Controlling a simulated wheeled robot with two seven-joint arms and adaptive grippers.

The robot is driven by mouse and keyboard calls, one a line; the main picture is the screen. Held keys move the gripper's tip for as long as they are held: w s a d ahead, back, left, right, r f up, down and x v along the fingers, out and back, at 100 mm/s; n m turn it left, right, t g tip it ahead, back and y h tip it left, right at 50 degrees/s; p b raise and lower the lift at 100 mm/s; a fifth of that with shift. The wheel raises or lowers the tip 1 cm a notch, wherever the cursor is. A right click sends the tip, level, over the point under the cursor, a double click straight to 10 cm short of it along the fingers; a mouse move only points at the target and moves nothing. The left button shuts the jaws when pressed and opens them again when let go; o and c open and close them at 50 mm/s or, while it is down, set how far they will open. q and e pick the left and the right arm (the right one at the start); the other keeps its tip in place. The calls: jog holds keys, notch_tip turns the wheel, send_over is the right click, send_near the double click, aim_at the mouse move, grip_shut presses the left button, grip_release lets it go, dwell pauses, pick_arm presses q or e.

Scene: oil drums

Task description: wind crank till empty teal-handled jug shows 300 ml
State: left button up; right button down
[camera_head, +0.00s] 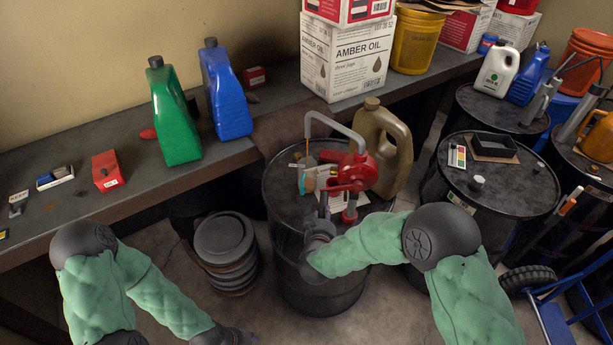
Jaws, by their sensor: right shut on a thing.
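A red pump (352,172) with a grey bent spout (335,119) stands on the black drum (283,172) in the middle. A small clear jug with a teal handle (309,181) stands on the drum top, under the spout's end. Its scale and liquid level are too small to read. My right gripper (323,212) is at the front of the pump, shut on what looks like the crank's handle, which it mostly hides. My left gripper (238,336) is low at the bottom edge, partly cut off, away from the drum; its fingers cannot be made out.
A tan jug (384,150) stands behind the pump. A green jug (175,115), a blue jug (226,92) and an Amber Oil box (345,60) stand on the bench. Stacked black lids or pails (225,243) sit left of the drum. Another drum (497,190) stands right.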

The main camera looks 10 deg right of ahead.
jog(key=r+p, duration=0.1)
jog(key=r, duration=0.1)
jog(key=r+p, duration=0.1)
jog(key=r, duration=0.1)
jog(key=shift+w+a+r+p, duration=0.1)
jog(key=shift+w+r+p, duration=0.1)
jog(key=shift+r+p, duration=0.15)
jog(key=shift+s+f, duration=0.1)
jog(key=shift+f, duration=0.15)
jog(key=r+p, duration=0.1)
jog(key=r, duration=0.1)
jog(key=r+p, duration=0.1)
jog(key=p, duration=0.1)
jog(key=shift+s+d+r, duration=0.1)
jog(key=shift+d+r, duration=0.25)
jog(key=shift+s+d+r+p, duration=0.1)
jog(key=shift+d+r+p, duration=0.05)
jog(key=shift+r+p, duration=0.2)
jog(key=shift+f, duration=0.1)
jog(key=shift+s+f, duration=0.1)
jog(key=shift+f, duration=0.05)
